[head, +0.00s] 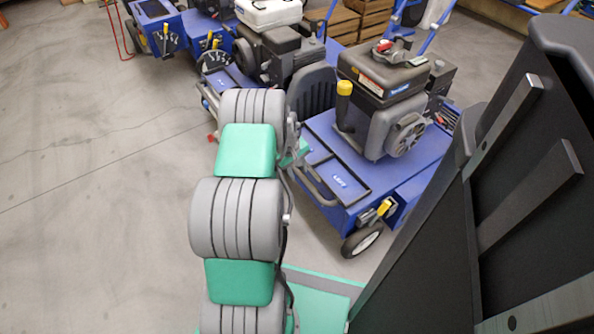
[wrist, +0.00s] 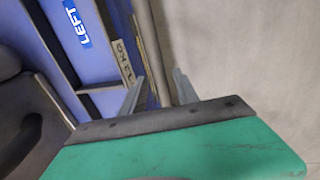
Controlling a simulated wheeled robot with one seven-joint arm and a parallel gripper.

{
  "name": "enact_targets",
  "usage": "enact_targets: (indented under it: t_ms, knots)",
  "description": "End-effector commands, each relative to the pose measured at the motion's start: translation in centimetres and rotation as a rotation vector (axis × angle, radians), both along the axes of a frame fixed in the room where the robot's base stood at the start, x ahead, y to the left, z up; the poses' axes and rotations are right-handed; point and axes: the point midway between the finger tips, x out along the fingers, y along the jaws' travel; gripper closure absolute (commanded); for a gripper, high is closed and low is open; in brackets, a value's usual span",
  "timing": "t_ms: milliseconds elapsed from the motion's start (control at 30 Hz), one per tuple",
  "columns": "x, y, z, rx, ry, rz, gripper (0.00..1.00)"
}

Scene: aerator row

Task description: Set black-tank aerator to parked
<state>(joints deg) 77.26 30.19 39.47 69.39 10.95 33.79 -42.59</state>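The nearest blue aerator (head: 415,165) has a dark grey-black tank (head: 385,68) with a red cap on top. A yellow-tipped upright lever (head: 344,100) stands beside its engine. A grey tube (head: 318,188) runs along its near left edge; in the wrist view the grey tube (wrist: 158,50) passes a small lettered plate (wrist: 122,62) and a blue LEFT label (wrist: 77,22). My gripper (wrist: 160,90) is open, its two thin grey fingers apart with the tube running between them. I cannot tell whether either finger touches it. In the head view my arm mostly hides the gripper.
A second blue aerator with a white tank (head: 268,12) stands behind, and another is at the far left back. A yellow handle (head: 384,208) sits above the nearest aerator's wheel (head: 362,240). Wooden crates (head: 340,22) are at the back. The floor on the left is clear.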

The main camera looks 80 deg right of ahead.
Motion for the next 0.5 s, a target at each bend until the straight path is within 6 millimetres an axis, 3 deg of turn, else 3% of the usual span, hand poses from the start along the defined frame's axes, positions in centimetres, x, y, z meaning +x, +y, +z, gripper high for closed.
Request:
enact_targets:
  t_ms: [400,500]
  knots:
    - [0.02,0.01,0.03,0.0,0.0,0.0,0.99]
    - [0.03,0.01,0.04,0.0,0.0,0.0,1.0]
